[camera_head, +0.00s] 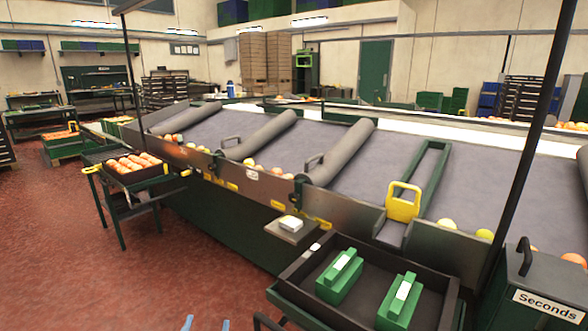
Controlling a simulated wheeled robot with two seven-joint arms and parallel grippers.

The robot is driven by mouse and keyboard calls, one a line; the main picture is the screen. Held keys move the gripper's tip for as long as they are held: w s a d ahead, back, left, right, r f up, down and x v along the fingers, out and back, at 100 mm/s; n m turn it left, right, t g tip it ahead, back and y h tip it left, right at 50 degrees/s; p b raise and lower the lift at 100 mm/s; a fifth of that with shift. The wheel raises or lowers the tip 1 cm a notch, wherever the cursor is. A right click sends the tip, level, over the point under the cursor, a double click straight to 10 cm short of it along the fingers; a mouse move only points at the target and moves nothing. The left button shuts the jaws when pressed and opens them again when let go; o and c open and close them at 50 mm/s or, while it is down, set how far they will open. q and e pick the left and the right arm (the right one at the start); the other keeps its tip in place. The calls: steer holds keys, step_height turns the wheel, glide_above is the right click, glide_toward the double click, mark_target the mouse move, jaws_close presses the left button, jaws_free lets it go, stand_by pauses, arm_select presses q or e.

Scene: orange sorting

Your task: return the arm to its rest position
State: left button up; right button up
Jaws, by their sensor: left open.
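My left gripper (207,325) shows only at the bottom edge of the head view, left of the middle. Two light blue fingertips stand apart with red floor between them, so it is open and empty. The rest of that gripper and its arm are cut off below the picture. It is left of the dark tray cart (290,284) and apart from it in the picture. My right gripper is not in view.
A sloped sorting table (340,195) with oranges along its lower edge crosses the view. The cart's tray holds two green boxes (340,277). A stand with a fruit tray (124,180) is at left. A "Seconds" bin (540,285) is at right. Red floor (90,280) is open at lower left.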

arm_select(q)
steer(key=s+f+g+h, duration=0.1)
steer(key=s+f+g, duration=0.55)
steer(key=s, duration=0.45)
steer(key=s+f+g+h, duration=0.1)
steer(key=s+f+g, duration=0.4)
steer(key=s+f, duration=0.45)
steer(key=s+f+g, duration=0.2)
steer(key=s+f, duration=0.2)
steer(key=f, duration=1.1)
steer(key=s+a+f+g, duration=0.1)
steer(key=s+a+f, duration=0.1)
steer(key=s+f, duration=0.95)
step_height(320, 180, up, 14)
steer(key=s+p, duration=0.1)
steer(key=p, duration=1.2)
steer(key=shift+s+m, duration=0.15)
steer(key=shift+m, duration=0.25)
